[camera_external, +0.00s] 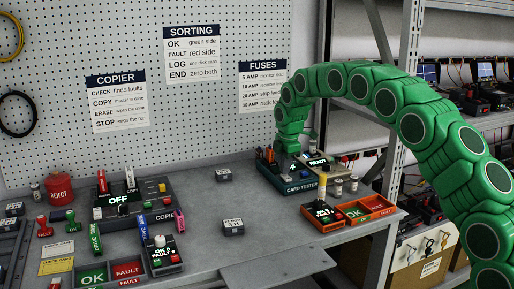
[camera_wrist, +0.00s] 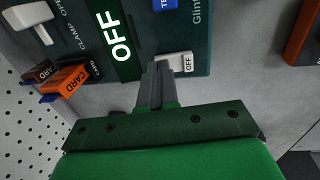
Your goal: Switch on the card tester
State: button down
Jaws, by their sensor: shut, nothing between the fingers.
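The card tester (camera_external: 302,186) is a dark teal box at the back right of the bench. In the wrist view its panel (camera_wrist: 197,30) has a green display (camera_wrist: 120,42) reading OFF, a blue button (camera_wrist: 165,4) and a white clamp lever (camera_wrist: 30,15). A white switch (camera_wrist: 181,61) marked OFF sits at the panel's near edge. My gripper (camera_wrist: 161,70) is shut and empty, its fingertips over or against the left part of the switch; contact is unclear. In the external view my gripper (camera_external: 290,150) is above the tester, fingertips hidden. Lit text there looks like READY.
An orange-red sorting tray (camera_external: 370,209) and a small orange device (camera_external: 322,215) are in front. The copier (camera_external: 122,199) is left, with loose tools around it. Mid-bench is mostly clear.

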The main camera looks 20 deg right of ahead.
jog(key=shift+w+f, duration=0.15)
jog(key=shift+w, duration=0.05)
dwell(0.4)
jog(key=shift+f+g, duration=0.1)
jog(key=shift+g, duration=0.3)
jog(key=shift+s, duration=0.2)
jog(key=shift+s, duration=0.65)
jog(key=shift+r, duration=0.3)
notch_tip(320, 180, up, 14)
jog(key=w, duration=0.2)
jog(key=shift+f, duration=0.2)
